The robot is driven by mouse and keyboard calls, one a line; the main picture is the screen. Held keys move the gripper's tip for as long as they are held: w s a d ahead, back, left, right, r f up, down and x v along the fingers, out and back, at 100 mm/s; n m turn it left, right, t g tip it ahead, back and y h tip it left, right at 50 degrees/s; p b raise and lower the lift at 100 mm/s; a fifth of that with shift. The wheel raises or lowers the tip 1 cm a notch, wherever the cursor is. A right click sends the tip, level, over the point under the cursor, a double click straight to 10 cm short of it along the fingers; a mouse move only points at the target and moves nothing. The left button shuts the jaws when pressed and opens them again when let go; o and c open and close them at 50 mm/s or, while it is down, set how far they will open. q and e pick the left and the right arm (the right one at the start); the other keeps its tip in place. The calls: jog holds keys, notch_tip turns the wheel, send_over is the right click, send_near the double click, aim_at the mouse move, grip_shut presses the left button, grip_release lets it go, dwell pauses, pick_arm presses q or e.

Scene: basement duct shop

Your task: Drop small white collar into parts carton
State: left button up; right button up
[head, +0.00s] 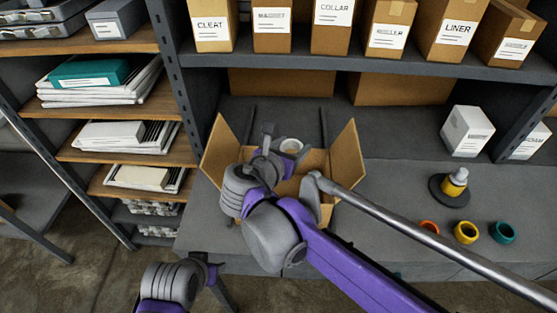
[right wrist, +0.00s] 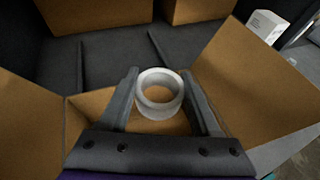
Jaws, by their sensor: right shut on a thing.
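The small white collar (head: 291,146) is a short, thick ring. In the right wrist view the collar (right wrist: 159,93) sits between the two fingertips of my right gripper (right wrist: 162,95). My right gripper (head: 278,143) is shut on it, above the open parts carton (head: 345,150). The carton is brown cardboard with its side flaps spread, and it also shows in the right wrist view (right wrist: 250,88). My right arm hides much of the carton in the head view. My left gripper (head: 222,285) is low at the bottom left, away from the carton; its jaws are unclear.
Orange (head: 429,227), yellow (head: 466,232) and teal (head: 502,232) rings lie on the grey bench at right. A stand with a yellow part (head: 452,186) and a white box (head: 466,131) are behind them. Labelled cartons line the shelf (head: 380,62) above. Paper shelves stand left.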

pick_arm(q)
jog(key=f+b, duration=0.1)
jog(key=s+f+b, duration=0.1)
jog(key=f, duration=0.1)
jog(key=s+f+b, duration=0.1)
jog(key=f+b, duration=0.1)
pick_arm(e)
jog(key=f, duration=0.5)
jog(key=shift+s+f, duration=0.25)
jog(key=shift+f, duration=0.15)
pick_arm(q)
jog(key=shift+w, duration=0.1)
pick_arm(e)
jog(key=o, duration=1.4)
jog(key=v, duration=1)
jog(key=shift+s+r, duration=0.15)
jog(key=shift+s, duration=0.2)
